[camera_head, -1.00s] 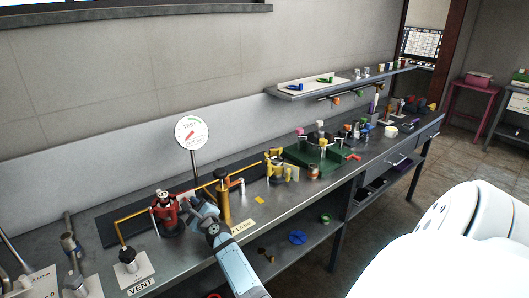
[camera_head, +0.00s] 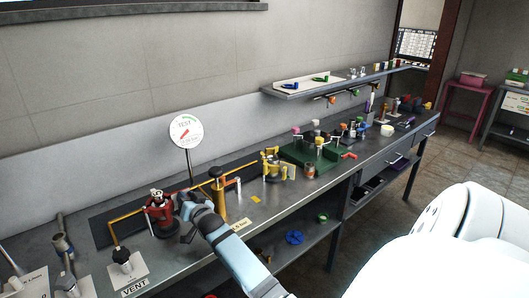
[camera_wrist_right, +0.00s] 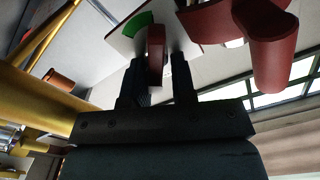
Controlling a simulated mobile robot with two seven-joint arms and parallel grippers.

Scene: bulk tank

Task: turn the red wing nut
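A red clamp-like fitting (camera_head: 160,216) stands at the left of the bench in the head view. My right gripper (camera_head: 186,203) is at its right side, and its fingers are hard to make out there. In the right wrist view, a flat red piece (camera_wrist_right: 155,55), which looks like a wing of the red wing nut, stands between the two fingertips of my right gripper (camera_wrist_right: 158,75). The fingers are apart; the left one looks close to the piece and a narrow gap shows at the right. Contact is unclear. My left gripper is not in view.
A round TEST dial (camera_head: 186,132) stands on a post behind. A brass column (camera_head: 218,198) stands close to the right of my gripper. A green tray (camera_head: 310,155) is farther right.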

